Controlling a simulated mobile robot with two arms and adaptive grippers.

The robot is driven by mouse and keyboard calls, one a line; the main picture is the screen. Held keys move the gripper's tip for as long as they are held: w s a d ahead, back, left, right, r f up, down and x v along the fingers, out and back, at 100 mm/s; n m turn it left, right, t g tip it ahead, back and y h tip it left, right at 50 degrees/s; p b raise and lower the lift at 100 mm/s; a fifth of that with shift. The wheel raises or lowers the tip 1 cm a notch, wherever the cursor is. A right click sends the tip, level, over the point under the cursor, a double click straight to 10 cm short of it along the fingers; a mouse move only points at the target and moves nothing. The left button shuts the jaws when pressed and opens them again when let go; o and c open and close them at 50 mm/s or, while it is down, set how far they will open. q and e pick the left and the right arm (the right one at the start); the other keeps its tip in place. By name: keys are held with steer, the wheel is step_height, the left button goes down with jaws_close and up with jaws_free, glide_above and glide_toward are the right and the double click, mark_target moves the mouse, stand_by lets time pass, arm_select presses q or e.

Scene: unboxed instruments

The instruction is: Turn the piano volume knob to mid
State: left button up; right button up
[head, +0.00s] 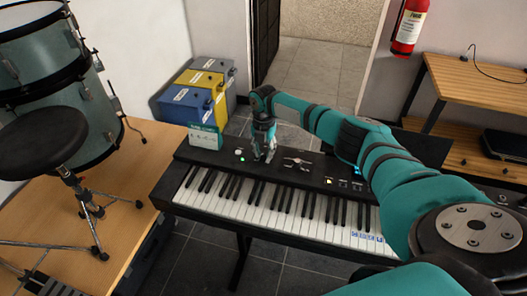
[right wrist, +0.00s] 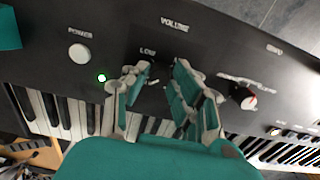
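The black piano (head: 290,228) stands in the middle of the head view, with its control panel (right wrist: 115,25) along the far side. The right wrist view shows a "VOLUME" label (right wrist: 174,25) and a "LOW" mark (right wrist: 148,51) on this panel. My right gripper (head: 264,157) points down at the panel. In the right wrist view its two fingers (right wrist: 162,72) stand apart just below the volume label, with dark panel between them. The volume knob itself is not clearly visible; the fingers may hide it. I cannot tell whether they touch it. My left gripper is not in view.
A white power button (right wrist: 79,54) and a lit green light (right wrist: 101,78) are left of the fingers. A drum (head: 55,100) and stool (head: 42,140) stand left; a wooden desk (head: 480,85) stands right.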

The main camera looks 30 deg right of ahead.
jaws_close()
steer(key=shift+m, duration=0.3)
